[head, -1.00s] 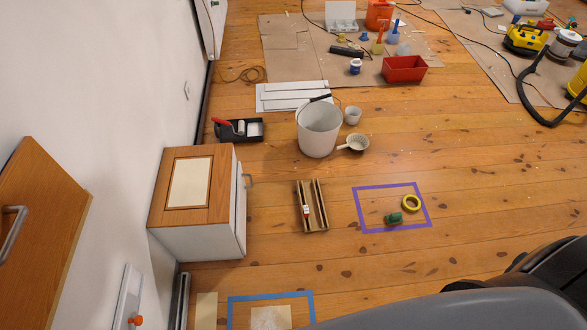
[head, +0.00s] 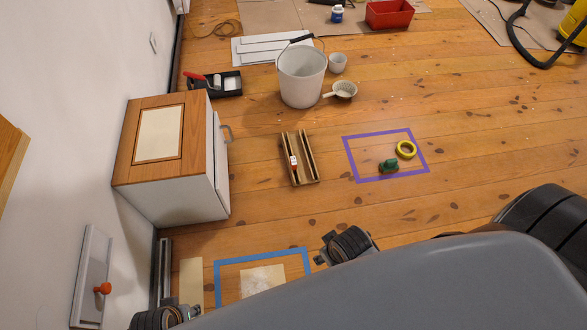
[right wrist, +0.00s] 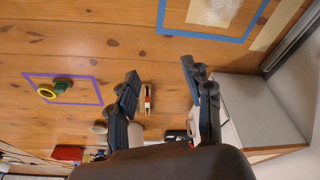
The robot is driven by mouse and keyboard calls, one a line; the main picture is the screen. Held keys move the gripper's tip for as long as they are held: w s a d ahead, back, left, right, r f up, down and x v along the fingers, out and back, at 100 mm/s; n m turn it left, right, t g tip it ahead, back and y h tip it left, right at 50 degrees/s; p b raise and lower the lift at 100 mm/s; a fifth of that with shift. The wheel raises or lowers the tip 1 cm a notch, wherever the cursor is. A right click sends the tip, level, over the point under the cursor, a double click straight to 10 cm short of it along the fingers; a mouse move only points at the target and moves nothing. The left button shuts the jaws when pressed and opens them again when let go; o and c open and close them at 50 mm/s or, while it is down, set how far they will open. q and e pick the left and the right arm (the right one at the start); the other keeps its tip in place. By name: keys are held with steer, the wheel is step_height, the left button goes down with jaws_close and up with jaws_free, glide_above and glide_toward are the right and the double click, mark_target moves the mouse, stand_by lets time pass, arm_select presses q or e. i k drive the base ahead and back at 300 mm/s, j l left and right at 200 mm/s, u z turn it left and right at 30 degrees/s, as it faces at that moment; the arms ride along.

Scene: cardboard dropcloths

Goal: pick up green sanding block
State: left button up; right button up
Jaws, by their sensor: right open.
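The green sanding block (head: 389,166) lies on the wooden floor inside a purple tape outline (head: 359,181), just beside a yellow tape roll (head: 406,149). In the right wrist view, the green block (right wrist: 62,85) is at the left, outside the jaws. My right gripper (right wrist: 160,78) is open, with its two dark fingers well apart and nothing held between them. The block is apart from both fingers. In the head view, dark parts of my arms show near the bottom, but no left fingers can be made out.
A cabinet (head: 172,157) stands left. A blue tape outline (head: 219,282) lies in front. Floor right of the block is clear.

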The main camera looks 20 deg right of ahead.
mark_target(391, 165)
steer(key=z, duration=1.65)
steer(key=i, duration=0.05)
